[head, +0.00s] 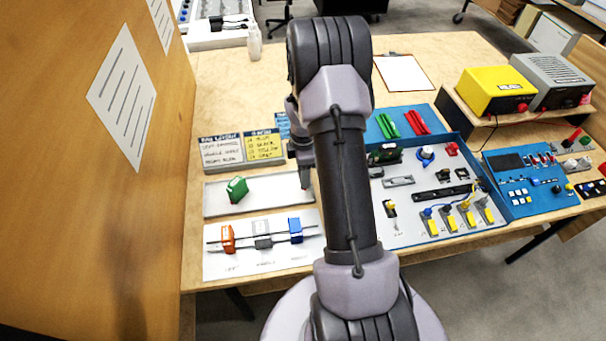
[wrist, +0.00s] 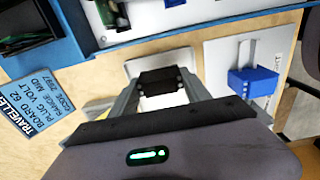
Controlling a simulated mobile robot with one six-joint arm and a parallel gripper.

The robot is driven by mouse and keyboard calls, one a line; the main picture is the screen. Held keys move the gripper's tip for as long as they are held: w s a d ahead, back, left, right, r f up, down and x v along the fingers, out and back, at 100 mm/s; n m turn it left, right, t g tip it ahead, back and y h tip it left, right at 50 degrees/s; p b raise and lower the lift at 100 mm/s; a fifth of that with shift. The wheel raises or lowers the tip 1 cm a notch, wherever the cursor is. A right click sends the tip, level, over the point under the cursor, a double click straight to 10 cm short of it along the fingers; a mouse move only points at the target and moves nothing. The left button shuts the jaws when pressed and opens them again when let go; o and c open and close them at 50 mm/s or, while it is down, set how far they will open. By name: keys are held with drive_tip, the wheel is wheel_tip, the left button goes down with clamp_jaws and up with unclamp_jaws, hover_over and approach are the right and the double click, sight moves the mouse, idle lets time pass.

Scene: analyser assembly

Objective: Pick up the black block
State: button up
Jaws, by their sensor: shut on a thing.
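The black block (wrist: 162,81) sits between the two fingertips of my gripper (wrist: 160,88) in the wrist view. The gripper is shut on it, with a finger at each side. In the head view my gripper (head: 305,178) points down at the right end of the grey tray (head: 222,208), partly behind my arm. I cannot make out the black block there, nor tell whether it touches the tray. A green block (head: 237,189) lies tilted in the left part of that tray.
In front of the tray, a white sheet (head: 262,266) carries orange (head: 228,239), grey (head: 262,234) and blue (head: 295,230) blocks on a rail. Upright cards (head: 222,151) stand behind the tray. A blue-edged panel (head: 410,228) is right of my arm. A wooden wall (head: 100,190) stands left.

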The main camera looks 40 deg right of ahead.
drive_tip(key=s+a, duration=0.2)
drive_tip(key=s, duration=0.3)
drive_tip(key=s+a+r+p, duration=0.1)
drive_tip(key=s+a, duration=0.1)
drive_tip(key=s, duration=0.2)
drive_tip(key=s+a+r+p, duration=0.1)
drive_tip(key=s+a, duration=0.1)
drive_tip(key=s, duration=0.3)
drive_tip(key=shift+s+a, duration=0.3)
drive_tip(key=shift+s, duration=0.05)
drive_tip(key=o, duration=0.7)
drive_tip(key=shift+c, duration=0.2)
drive_tip(key=c, duration=0.6)
